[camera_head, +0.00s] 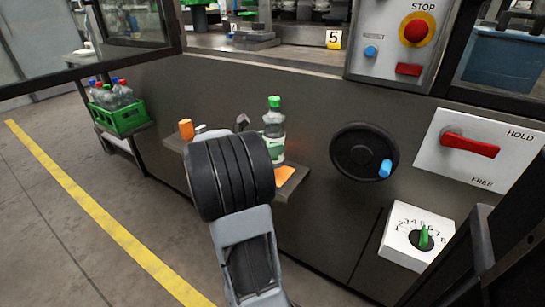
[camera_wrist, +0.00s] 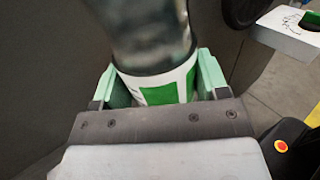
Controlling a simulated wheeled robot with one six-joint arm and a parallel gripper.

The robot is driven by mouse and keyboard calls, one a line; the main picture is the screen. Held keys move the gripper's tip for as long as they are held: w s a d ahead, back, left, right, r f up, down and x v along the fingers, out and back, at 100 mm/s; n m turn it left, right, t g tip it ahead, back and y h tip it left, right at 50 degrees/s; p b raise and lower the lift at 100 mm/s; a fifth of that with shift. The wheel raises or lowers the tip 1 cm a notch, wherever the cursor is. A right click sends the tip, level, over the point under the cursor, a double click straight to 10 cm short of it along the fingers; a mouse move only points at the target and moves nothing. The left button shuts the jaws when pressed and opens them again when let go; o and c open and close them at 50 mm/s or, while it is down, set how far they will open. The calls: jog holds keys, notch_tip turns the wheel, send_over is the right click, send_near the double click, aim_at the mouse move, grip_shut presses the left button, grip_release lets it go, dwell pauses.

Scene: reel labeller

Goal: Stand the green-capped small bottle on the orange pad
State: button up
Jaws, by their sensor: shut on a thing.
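The green-capped small bottle (camera_head: 273,135) is clear with a white and green label and looks upright over the small shelf on the machine front. My gripper (camera_wrist: 160,82) is shut on it, with a pale green finger on each side of the label in the wrist view, where the bottle's body (camera_wrist: 150,30) fills the upper middle. The orange pad (camera_head: 286,175) shows at the right end of the shelf, just below and right of the bottle. My arm hides part of the pad and the bottle's base, so I cannot tell whether they touch.
An orange item (camera_head: 186,129) stands at the shelf's left end. A green crate (camera_head: 122,115) of bottles sits further left. Right of the bottle are a black handwheel (camera_head: 357,150), a red hold/free lever (camera_head: 470,145) and a numbered dial (camera_head: 420,240).

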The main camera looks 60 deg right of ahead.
jog(key=shift+d+f, duration=0.2)
jog(key=shift+f, duration=0.1)
jog(key=shift+d+f+b, duration=0.2)
jog(key=shift+f+b, duration=0.75)
jog(key=shift+f, duration=0.7)
jog(key=shift+f, duration=0.25)
jog(key=o, duration=1.3)
jog(key=shift+c, duration=0.2)
